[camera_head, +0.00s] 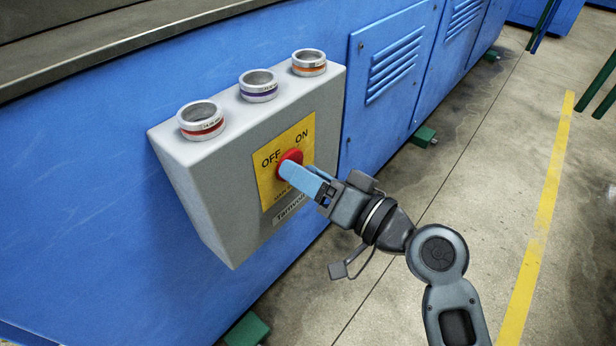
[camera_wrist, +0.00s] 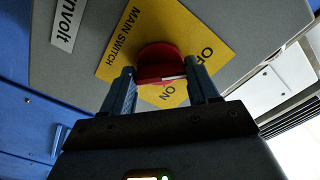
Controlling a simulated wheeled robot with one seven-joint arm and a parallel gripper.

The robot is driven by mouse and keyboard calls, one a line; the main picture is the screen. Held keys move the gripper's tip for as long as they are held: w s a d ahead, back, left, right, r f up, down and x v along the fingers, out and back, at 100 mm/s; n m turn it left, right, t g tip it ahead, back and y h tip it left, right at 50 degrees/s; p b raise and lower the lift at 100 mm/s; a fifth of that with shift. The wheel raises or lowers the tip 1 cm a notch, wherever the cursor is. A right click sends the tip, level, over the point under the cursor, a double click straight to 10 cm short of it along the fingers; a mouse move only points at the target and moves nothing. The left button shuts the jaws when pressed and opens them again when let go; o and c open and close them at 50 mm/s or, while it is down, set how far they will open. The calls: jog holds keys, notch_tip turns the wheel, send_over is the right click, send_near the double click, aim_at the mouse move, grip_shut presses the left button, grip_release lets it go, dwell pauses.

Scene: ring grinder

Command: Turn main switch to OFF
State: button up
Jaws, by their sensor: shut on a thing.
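The main switch is a red rotary knob (camera_head: 289,158) on a yellow plate (camera_head: 268,182) marked OFF at upper left and ON at upper right. The plate is on the front of a grey box (camera_head: 215,200). My gripper (camera_head: 288,171) is at the knob, its blue fingers hiding the knob's lower part. In the wrist view, the fingers of my gripper (camera_wrist: 160,77) are on either side of the red knob (camera_wrist: 157,58), shut on it. A white mark shows on the knob, near the ON and OFF lettering; I cannot tell exactly which word it points at.
Three metal rings stand on the box top, with red (camera_head: 201,120), purple (camera_head: 258,86) and orange (camera_head: 309,63) bands. The box is on a blue machine wall with a louvred panel (camera_head: 395,65). The floor to the right (camera_head: 480,150) is clear, with a yellow line.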

jog(key=shift+f, duration=0.1)
jog(key=o, duration=1.1)
jog(key=shift+c, duration=0.2)
jog(key=v, duration=0.7)
jog(key=shift+s+d+p, duration=0.25)
jog(key=shift+d+p, duration=0.1)
jog(key=shift+p, duration=0.05)
